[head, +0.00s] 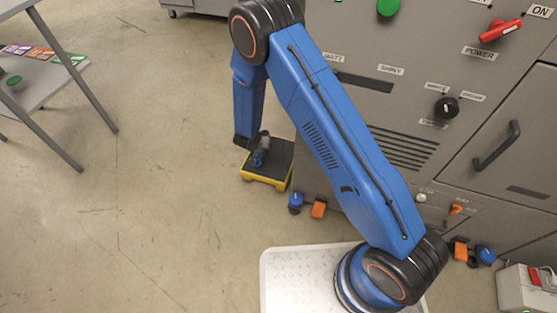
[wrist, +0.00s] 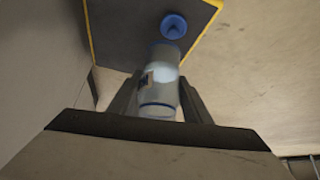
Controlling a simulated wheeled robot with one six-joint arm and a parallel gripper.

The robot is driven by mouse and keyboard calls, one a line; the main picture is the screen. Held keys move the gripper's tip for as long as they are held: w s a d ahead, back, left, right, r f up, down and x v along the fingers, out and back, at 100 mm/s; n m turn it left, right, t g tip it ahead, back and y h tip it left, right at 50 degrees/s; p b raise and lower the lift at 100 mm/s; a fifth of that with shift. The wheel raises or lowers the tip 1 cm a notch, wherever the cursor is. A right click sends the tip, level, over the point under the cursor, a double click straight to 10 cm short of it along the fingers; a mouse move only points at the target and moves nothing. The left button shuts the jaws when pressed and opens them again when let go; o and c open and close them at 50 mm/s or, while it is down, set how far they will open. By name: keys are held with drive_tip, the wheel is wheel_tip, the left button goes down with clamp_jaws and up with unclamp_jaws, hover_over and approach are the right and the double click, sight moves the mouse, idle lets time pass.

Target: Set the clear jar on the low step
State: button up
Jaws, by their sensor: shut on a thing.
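The clear jar (wrist: 158,78), a see-through cylinder with blue bands and a small dark-marked label, is between the two fingers of my gripper (wrist: 160,98) in the wrist view. The gripper is shut on it. The low step (wrist: 115,32) has a dark top and yellow edges and lies beyond the jar. In the head view the low step (head: 283,162) stands on the floor against the grey machine, with my gripper (head: 262,146) at its far-left part. A small round blue piece (wrist: 173,26) shows over the step's top. I cannot tell whether the jar touches the step.
The grey machine (head: 400,110) with knobs and a door handle rises right of the step. Blue and orange pieces (head: 318,209) sit at its foot. A grey table (head: 50,75) with coloured cards stands at left. The floor between is clear.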

drive_tip(key=s+d, duration=0.4)
drive_tip(key=d, duration=0.4)
drive_tip(key=shift+w+d+f, duration=0.1)
drive_tip(key=shift+d+f, duration=0.1)
drive_tip(key=shift+f, duration=0.9)
drive_tip(key=shift+s+d+f, duration=0.1)
drive_tip(key=shift+d+f, duration=0.05)
drive_tip(key=shift+f, duration=0.9)
drive_tip(key=shift+w+d+f, duration=0.1)
drive_tip(key=shift+d+f, duration=0.1)
drive_tip(key=shift+f, duration=0.9)
drive_tip(key=shift+d+f, duration=0.2)
drive_tip(key=shift+f, duration=0.05)
drive_tip(key=shift+f, duration=0.1)
drive_tip(key=o, duration=1.2)
drive_tip(key=shift+c, duration=0.2)
drive_tip(key=v, duration=1.2)
